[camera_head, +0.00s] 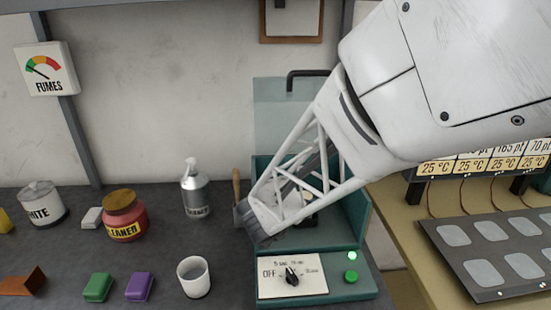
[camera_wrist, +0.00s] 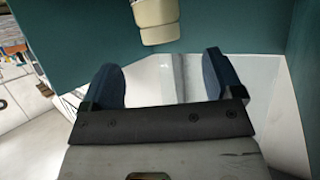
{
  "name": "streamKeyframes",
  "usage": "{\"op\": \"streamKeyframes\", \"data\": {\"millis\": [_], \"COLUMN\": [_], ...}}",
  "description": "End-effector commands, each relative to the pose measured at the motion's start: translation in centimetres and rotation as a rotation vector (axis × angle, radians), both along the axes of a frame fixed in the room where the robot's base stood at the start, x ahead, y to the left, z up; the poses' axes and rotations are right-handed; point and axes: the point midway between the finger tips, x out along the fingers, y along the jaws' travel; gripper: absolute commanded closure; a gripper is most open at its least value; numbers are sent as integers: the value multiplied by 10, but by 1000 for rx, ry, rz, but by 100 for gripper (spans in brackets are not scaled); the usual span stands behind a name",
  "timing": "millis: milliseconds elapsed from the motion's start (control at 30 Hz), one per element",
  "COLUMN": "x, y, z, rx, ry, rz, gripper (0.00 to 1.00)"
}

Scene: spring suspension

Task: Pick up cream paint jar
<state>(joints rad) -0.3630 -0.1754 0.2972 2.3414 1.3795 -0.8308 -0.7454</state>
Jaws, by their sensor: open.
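A cream object (camera_wrist: 157,20), which looks like the cream paint jar, shows at the top of the wrist view against a teal wall. Its upper part is cut off by the frame. My gripper (camera_wrist: 163,68) is open, with its two dark blue fingers apart and nothing held between them. The cream object lies beyond the fingertips, roughly in line with the gap. In the head view my arm reaches over the teal box (camera_head: 356,215) and hides most of its inside. A small pale patch shows there through the arm's struts, but I cannot tell what it is.
The teal walls stand close around my gripper. A white cup (camera_head: 194,277), a silver spray bottle (camera_head: 196,192) and a red cleaner jar (camera_head: 124,216) stand to the left.

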Motion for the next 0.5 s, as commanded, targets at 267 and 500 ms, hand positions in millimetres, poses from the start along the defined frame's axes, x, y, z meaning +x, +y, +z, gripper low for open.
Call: {"op": "streamKeyframes", "data": {"millis": [267,500], "x": [-1,2], "y": [-1,-2], "z": [-2,-3], "rx": [-9,-8], "ry": [3,3], "rz": [-12,-11], "gripper": [14,14]}}
